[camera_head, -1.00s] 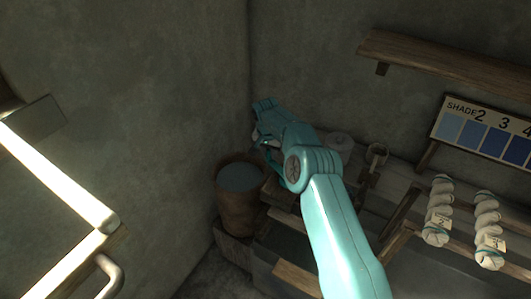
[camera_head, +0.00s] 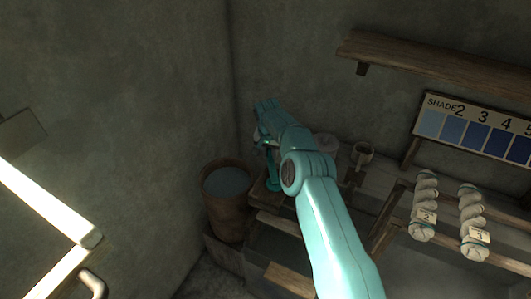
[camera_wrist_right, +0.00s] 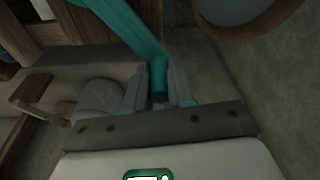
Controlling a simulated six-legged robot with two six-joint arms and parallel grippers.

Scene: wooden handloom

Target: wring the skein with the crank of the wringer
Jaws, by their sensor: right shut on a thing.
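The teal crank (camera_wrist_right: 137,28) of the wringer runs from the upper left in the right wrist view, and its round grip (camera_wrist_right: 158,85) stands between my two fingers. My right gripper (camera_wrist_right: 159,90) is shut on this grip. In the head view my right arm reaches to the back corner, and its gripper (camera_head: 262,138) is partly hidden by its own wrist. A teal piece of the crank (camera_head: 272,184) shows just below it. I cannot make out the skein on the wringer. Two twisted pale skeins, tagged 2 (camera_head: 425,205) and 3 (camera_head: 472,222), hang at the right. My left gripper is out of view.
A wooden bucket (camera_head: 226,212) with dark liquid stands left of the crank, close to the wall. A small cup (camera_head: 362,153) stands behind my forearm. A shade card (camera_head: 478,132) and a wooden shelf (camera_head: 430,62) are on the back wall. A pale bar frame (camera_head: 45,203) is at the left.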

